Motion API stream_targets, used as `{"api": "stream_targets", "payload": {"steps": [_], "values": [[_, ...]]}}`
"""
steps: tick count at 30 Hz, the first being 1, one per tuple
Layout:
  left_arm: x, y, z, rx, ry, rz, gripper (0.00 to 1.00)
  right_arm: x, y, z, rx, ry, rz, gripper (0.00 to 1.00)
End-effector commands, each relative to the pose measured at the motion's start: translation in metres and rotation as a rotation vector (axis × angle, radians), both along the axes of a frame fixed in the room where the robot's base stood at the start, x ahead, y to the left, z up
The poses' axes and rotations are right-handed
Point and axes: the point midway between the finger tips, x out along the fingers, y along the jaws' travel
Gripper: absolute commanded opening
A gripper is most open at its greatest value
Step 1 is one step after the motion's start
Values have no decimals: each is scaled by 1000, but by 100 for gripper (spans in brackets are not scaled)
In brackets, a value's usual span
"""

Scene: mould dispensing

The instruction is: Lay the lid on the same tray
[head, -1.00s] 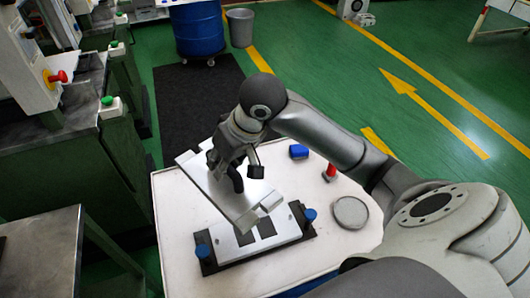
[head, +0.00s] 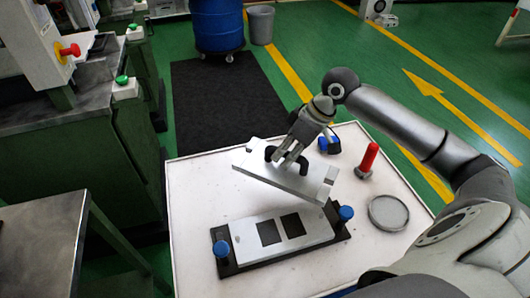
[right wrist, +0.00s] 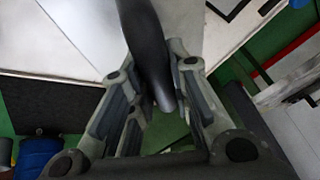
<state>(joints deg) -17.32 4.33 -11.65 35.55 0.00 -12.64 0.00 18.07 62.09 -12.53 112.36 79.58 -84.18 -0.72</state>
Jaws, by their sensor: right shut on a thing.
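The lid (head: 290,181) is a flat light-grey plate with a black handle. It hangs slightly tilted above and behind the mould. My right gripper (head: 287,160) is shut on its handle, and in the right wrist view the black handle (right wrist: 147,45) runs between the fingers. The mould (head: 316,228) is a silver plate with two dark square patches. It lies on a black tray (head: 229,268) with a blue knob at each end. The lid and the mould are apart. My left gripper is not in view.
The white tabletop (head: 195,200) is clear to the left of the mould. A round grey dish (head: 388,212), a red upright thing (head: 367,160) and a small blue thing (head: 329,144) stand on its right side. A grey bench (head: 40,235) is at the left.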

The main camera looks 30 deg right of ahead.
Motion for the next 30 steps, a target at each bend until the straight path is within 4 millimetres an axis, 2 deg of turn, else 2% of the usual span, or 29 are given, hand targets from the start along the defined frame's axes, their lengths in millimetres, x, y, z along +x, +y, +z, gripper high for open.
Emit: {"api": "stream_targets", "payload": {"steps": [1,11,15,21,30], "values": [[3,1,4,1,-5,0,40,10,4,1,7,-8,-1,0],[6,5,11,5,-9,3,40,66,26,-25,6,-7,-1,0],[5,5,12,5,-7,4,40,84,33,-50,4,-2,-1,0],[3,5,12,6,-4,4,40,102,38,-73,3,-4,-2,0],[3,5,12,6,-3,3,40,111,41,-85,2,-5,-2,0]]}}
